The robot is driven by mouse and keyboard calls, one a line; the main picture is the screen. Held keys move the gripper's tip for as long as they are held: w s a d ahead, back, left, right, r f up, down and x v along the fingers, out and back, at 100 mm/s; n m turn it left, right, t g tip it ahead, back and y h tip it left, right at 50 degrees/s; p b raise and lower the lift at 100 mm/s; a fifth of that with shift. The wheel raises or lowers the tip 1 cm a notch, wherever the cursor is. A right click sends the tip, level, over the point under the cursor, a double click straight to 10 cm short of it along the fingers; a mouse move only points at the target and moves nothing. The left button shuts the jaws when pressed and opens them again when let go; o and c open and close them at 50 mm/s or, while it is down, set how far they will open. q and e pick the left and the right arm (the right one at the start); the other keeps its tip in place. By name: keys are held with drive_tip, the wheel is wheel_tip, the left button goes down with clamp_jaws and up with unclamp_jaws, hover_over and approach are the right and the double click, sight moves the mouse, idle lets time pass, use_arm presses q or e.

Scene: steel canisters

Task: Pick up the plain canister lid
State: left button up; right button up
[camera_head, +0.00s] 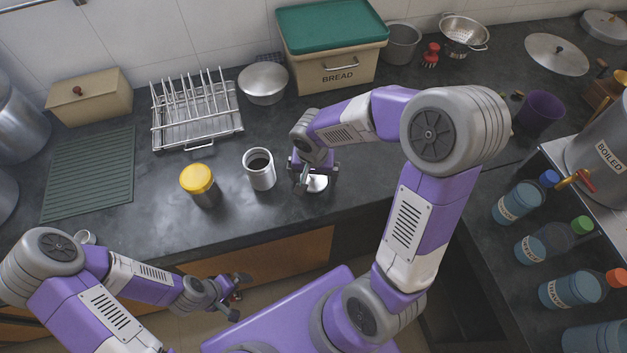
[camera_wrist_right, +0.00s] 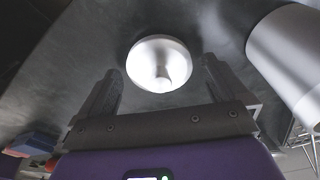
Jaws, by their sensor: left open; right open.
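The plain canister lid (camera_wrist_right: 160,62) is a pale round disc with a knob, lying on the dark counter. In the head view it shows partly under my right gripper, as a pale patch (camera_head: 318,184). My right gripper (camera_wrist_right: 160,85) is open, with the lid between and just beyond its fingertips, not gripped. An open steel canister (camera_head: 260,172) with a dark inside stands just left of it; its side also shows in the right wrist view (camera_wrist_right: 292,55). A steel canister with a yellow lid (camera_head: 198,182) stands further left. My left gripper (camera_head: 238,297) is open and empty, in front of the counter edge.
A green ribbed mat (camera_head: 90,172) lies at left. Several labelled bottles (camera_head: 520,202) stand at right. The counter's front edge is close to the canisters.

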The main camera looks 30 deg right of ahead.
drive_tip(key=c, duration=1)
drive_tip(key=shift+r, duration=0.15)
